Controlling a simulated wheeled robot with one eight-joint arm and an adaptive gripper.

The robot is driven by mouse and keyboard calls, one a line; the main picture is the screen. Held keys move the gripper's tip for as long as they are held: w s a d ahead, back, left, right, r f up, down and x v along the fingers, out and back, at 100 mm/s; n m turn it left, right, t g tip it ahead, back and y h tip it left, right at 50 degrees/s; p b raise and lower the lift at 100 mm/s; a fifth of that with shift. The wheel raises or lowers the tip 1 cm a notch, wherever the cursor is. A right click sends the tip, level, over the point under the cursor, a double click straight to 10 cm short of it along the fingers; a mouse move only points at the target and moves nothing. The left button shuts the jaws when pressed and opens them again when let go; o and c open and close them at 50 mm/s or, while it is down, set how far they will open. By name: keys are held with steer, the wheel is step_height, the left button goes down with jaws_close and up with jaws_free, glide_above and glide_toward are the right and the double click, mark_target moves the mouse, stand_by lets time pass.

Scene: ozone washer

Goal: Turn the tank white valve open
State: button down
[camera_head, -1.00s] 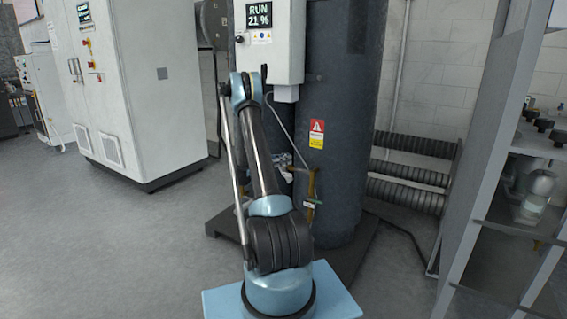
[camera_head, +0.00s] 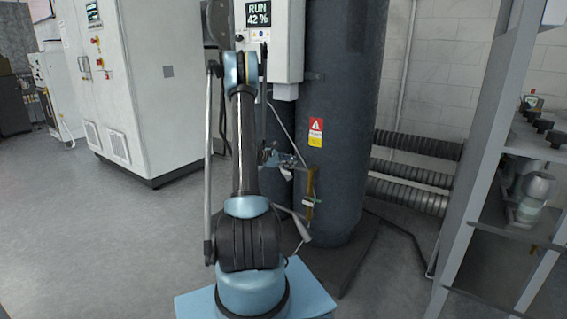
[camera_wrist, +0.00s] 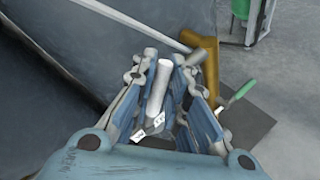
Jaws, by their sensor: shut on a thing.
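The tank (camera_head: 345,110) is a tall dark cylinder behind my arm in the head view. In the wrist view its dark side (camera_wrist: 70,45) fills the left. A white valve handle (camera_wrist: 158,85) stands between the fingers of my gripper (camera_wrist: 167,66), which is shut on it. My gripper (camera_head: 279,160) shows small beside the tank's lower pipework in the head view. There my arm partly covers the area, and the handle cannot be made out clearly.
A brown pipe (camera_head: 311,186) runs down the tank front. A green-handled lever (camera_wrist: 240,92) lies right of my gripper in the wrist view. The control box (camera_head: 274,45) reads RUN 42 %. A grey shelf frame (camera_head: 480,170) stands right; open floor lies left.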

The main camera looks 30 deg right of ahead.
steer(key=shift+s+d+f+m+t+y, duration=0.2)
steer(key=shift+s+f+m+t+y, duration=0.3)
steer(key=shift+m, duration=0.15)
steer(key=shift+s+d+f+m+t+y, duration=0.2)
steer(key=shift+s+f+m+t+y, duration=0.15)
steer(key=shift+f+m+t+y, duration=0.25)
steer(key=shift+r, duration=0.1)
steer(key=c, duration=1.6)
jaws_free()
steer(key=shift+o, duration=0.2)
steer(key=shift+w, duration=0.1)
steer(key=shift+a+r, duration=0.2)
steer(key=shift+a, duration=0.1)
steer(key=v, duration=1.1)
steer(key=shift+a, duration=0.2)
steer(key=shift+f, duration=0.1)
